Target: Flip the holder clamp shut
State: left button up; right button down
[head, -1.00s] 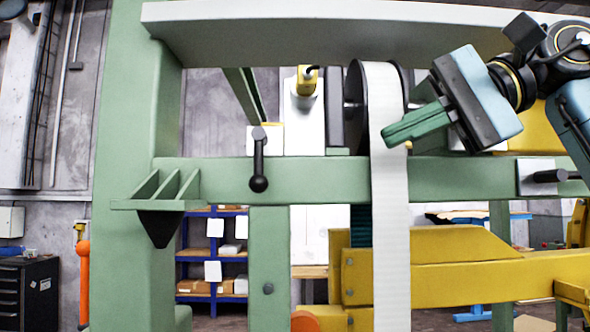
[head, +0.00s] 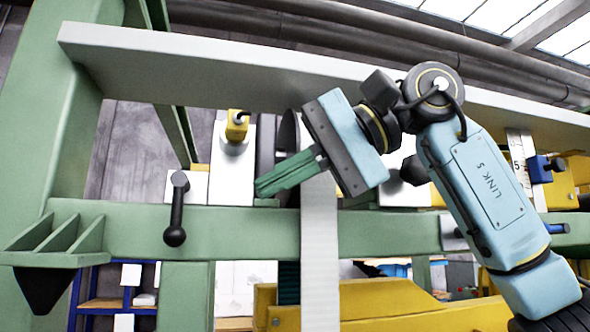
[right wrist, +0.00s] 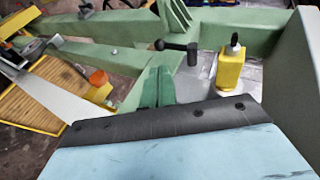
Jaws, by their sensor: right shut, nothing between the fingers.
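A black lever with a ball end (head: 174,212), which looks like the holder clamp, hangs down from a white plate (head: 196,186) on the green crossbeam. My right gripper (head: 262,187) is shut and empty. Its green fingers point left, in front of the white belt's edge, a short way right of the lever and not touching it. In the right wrist view the fingers (right wrist: 157,82) are together, and the lever (right wrist: 178,46) lies just beyond their tips. My left gripper is out of view.
A white belt (head: 320,260) hangs down below my right gripper. A long grey beam (head: 230,65) crosses above. A green bracket (head: 60,245) sticks out at the left. Yellow machine parts (head: 400,305) lie below.

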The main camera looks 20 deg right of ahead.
aim_at(183, 231)
jog(key=p+x, duration=0.1)
jog(key=x, duration=0.8)
jog(key=shift+a, duration=0.2)
jog(key=shift+f, duration=0.1)
